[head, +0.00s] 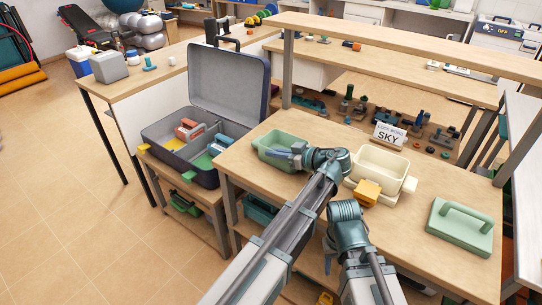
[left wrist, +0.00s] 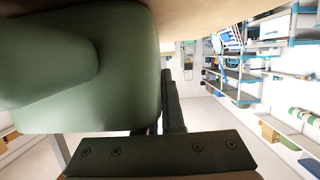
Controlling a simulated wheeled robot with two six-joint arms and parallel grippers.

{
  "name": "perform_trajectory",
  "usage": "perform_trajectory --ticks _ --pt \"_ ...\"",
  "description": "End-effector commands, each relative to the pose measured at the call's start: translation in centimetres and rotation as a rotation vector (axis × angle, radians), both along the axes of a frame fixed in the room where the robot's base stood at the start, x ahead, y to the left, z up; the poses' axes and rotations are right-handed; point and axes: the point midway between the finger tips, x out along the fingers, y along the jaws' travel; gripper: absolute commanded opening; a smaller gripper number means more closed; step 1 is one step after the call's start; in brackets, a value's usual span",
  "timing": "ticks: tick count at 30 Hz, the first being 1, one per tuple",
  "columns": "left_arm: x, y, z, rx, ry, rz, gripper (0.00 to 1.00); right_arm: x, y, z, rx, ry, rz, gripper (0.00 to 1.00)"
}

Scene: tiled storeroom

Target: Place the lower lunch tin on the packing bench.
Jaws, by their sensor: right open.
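An open green lunch tin (head: 268,138) is at the left end of the packing bench (head: 240,160). My left gripper (head: 285,153) is at its near right side, with its fingers closed over the tin's side. In the left wrist view the green tin (left wrist: 110,95) fills the left half, close to the dark jaw (left wrist: 160,155). I cannot tell whether its base touches the bench. A cream tin (head: 385,163) with an orange-yellow block (head: 367,192) at its front stands right of it. My right gripper (head: 346,210) is just in front of these, empty, its fingertips mostly hidden.
A green lid with a handle (head: 462,228) lies on the bench at right. A label reading SKY (head: 390,134) stands behind the cream tin. An open grey case (head: 225,85) holding coloured items is at left. A raised shelf (head: 410,48) spans the back. The bench between cream tin and lid is clear.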

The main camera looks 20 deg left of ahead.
Motion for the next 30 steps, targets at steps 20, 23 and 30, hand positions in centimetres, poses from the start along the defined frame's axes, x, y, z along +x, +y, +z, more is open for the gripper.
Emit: perform_trajectory --ticks 20,23,30 --pt "0.03 0.04 -0.11 0.000 0.000 0.000 0.35 -0.02 -0.02 -0.11 0.000 0.000 0.000 0.50" --pt "0.02 0.04 -0.06 0.000 0.000 0.000 0.35 -0.02 -0.01 -0.05 0.000 0.000 0.000 0.50" --pt "0.05 0.22 0.49 0.000 0.000 0.000 0.35 -0.02 -0.02 0.50 0.000 0.000 0.000 0.50"
